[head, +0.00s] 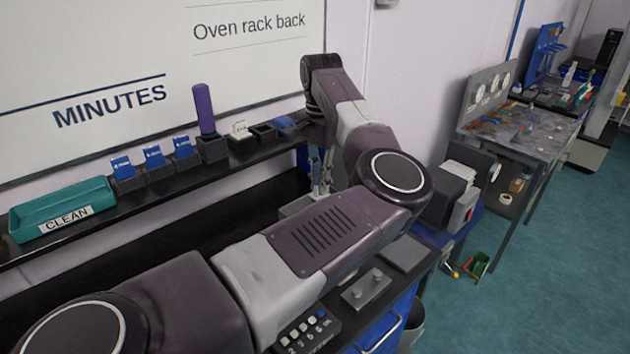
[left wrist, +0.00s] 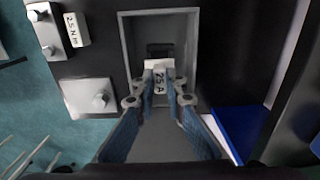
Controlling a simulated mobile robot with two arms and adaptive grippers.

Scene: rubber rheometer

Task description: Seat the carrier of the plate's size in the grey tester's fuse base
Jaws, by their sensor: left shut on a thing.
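My left gripper (head: 319,172) is low behind my own arm in the head view. In the left wrist view its blue-padded fingers (left wrist: 160,88) are shut on a pale carrier (left wrist: 159,66) marked "25 A". The carrier is in front of a grey rectangular housing (left wrist: 192,30) with a dark slot (left wrist: 160,49) at its inner end, which looks like the fuse base. I cannot tell whether the carrier touches the slot. In the head view the carrier is hidden. My right gripper is in neither view.
The black wall shelf holds a teal CLEAN tray (head: 62,211), several blue cards in holders, a purple cylinder (head: 203,108) and a white piece (head: 240,131). Metal plates with knobs (left wrist: 88,97) and a "2.5 N m" tag (left wrist: 76,29) lie left of the housing.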

